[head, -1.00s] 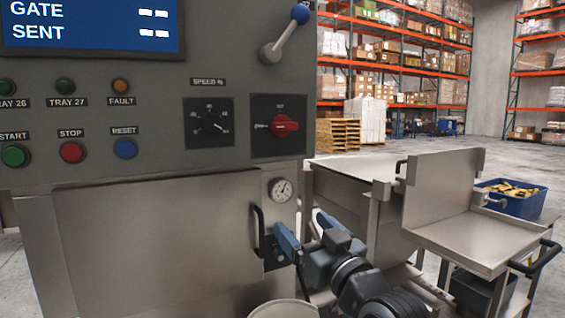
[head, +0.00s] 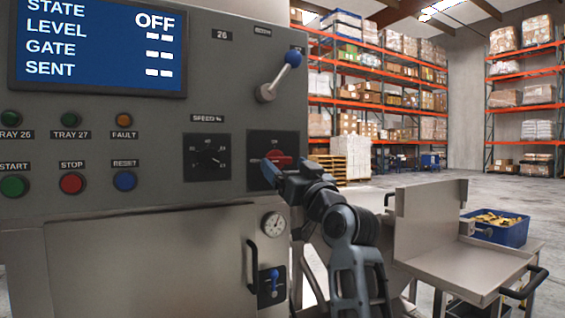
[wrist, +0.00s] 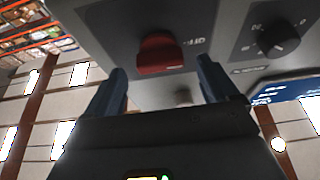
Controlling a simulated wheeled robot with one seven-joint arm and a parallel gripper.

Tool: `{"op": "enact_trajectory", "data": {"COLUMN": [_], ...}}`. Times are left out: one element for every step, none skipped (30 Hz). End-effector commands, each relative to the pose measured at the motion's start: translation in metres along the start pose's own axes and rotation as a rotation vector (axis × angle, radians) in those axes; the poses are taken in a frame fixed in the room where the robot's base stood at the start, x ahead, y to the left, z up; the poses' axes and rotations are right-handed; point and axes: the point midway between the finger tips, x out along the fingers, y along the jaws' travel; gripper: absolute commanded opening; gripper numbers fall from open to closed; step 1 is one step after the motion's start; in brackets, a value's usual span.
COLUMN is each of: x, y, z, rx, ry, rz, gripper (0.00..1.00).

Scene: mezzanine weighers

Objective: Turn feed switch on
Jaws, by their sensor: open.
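The red rotary switch (head: 281,160) sits on a black square plate at the right of the grey control panel. I cannot read a feed label on it. My gripper (head: 271,174) is in front of it and partly covers the plate. In the wrist view the red knob (wrist: 160,53) lies ahead of my open gripper (wrist: 162,85), roughly between the two blue fingertips. The fingers appear apart from the knob and hold nothing. The panel display (head: 100,45) reads STATE OFF.
A black speed dial (head: 208,157) is left of the switch, and a blue-balled lever (head: 279,78) is above. A door handle (head: 252,265), gauge (head: 273,224) and small blue lever (head: 271,284) are below. A steel tray cart (head: 470,262) and blue bin (head: 497,230) stand right.

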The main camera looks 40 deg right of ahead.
Motion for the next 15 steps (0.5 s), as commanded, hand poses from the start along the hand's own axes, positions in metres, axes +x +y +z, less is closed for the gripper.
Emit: {"op": "enact_trajectory", "data": {"x": [0.007,0.011,0.015,0.018,0.019,0.022,0.023,0.024,0.025,0.025,0.025,0.025,0.025,0.025,0.025], "y": [0.0,0.0,0.0,0.0,0.0,0.0,0.0,0.0,0.0,0.0,0.0,0.0,0.0,0.0,0.0], "z": [-0.001,-0.001,-0.001,0.0,0.0,0.0,0.0,0.0,0.0,0.0,0.0,0.001,0.001,0.001,0.001], "rx": [0.001,0.0,0.0,0.001,0.0,0.0,0.001,0.001,0.0,0.0,0.0,0.0,0.0,0.0,0.0], "ry": [-0.001,0.0,0.0,-0.001,0.0,0.0,0.0,0.0,0.0,0.0,0.0,0.0,0.0,0.0,0.0], "rz": [-0.001,0.0,-0.001,0.0,0.0,0.0,0.0,0.0,0.0,0.0,0.0,0.0,0.0,0.0,0.0], "gripper": [0.87,0.87,0.87,0.87,0.87,0.87,0.87,0.87,0.87,0.87,0.87,0.87,0.87,0.87,0.87]}}
